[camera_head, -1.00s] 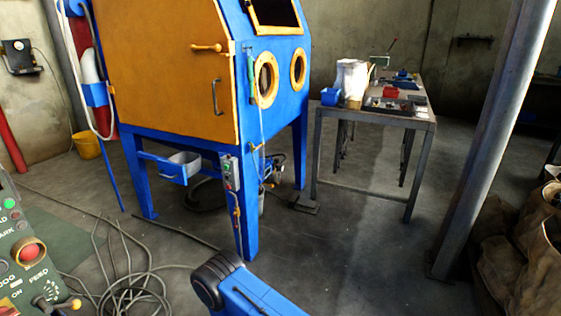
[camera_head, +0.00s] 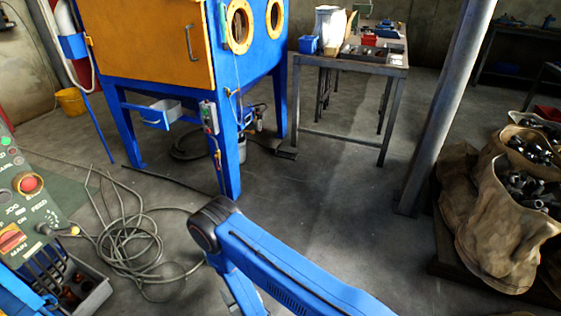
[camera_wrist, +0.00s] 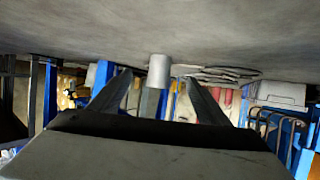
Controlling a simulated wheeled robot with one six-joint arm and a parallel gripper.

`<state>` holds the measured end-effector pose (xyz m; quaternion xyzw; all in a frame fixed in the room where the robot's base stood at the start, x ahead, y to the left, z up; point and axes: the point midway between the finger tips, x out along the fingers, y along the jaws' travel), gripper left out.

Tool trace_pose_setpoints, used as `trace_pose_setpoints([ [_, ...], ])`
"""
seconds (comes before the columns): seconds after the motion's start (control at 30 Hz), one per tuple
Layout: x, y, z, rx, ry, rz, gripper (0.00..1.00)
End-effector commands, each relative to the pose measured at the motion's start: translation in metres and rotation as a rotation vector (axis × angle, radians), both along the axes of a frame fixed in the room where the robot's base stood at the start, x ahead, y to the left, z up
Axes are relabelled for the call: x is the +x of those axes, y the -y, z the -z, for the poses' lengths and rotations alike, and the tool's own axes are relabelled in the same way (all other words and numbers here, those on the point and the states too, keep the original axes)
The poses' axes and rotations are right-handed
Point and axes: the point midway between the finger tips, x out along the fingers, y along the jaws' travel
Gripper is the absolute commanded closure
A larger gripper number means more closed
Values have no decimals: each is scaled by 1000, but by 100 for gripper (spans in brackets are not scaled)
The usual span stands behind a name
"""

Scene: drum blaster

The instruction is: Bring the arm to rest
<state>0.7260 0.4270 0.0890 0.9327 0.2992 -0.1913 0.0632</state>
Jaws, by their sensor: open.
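My gripper (camera_wrist: 160,95) shows in the wrist view as two dark fingers spread well apart. It is open, and nothing is held between the fingers. A grey cylindrical shape (camera_wrist: 159,71) shows in the gap, beyond the fingers. The wrist picture appears upside down, with the floor (camera_wrist: 120,30) across its top. In the head view my blue arm (camera_head: 285,262) reaches up from the bottom edge, bent at a dark joint. The gripper itself is out of the head view.
The blue and orange blasting cabinet (camera_head: 152,50) stands behind my arm. A coiled hose (camera_head: 140,240) lies on the floor at left, near a control panel (camera_head: 28,205). A steel post (camera_head: 445,110) and sacks of parts (camera_head: 500,220) are at right. The middle floor is clear.

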Motion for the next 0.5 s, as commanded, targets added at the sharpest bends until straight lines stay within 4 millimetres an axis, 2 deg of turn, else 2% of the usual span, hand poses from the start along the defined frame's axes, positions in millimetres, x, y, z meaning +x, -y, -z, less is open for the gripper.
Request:
trace_pose_setpoints([
  [0.27, 21, -3, -25, -1, -22, 23, 30],
  [0.5, 49, -3, -60, -5, -57, 54, 30],
])
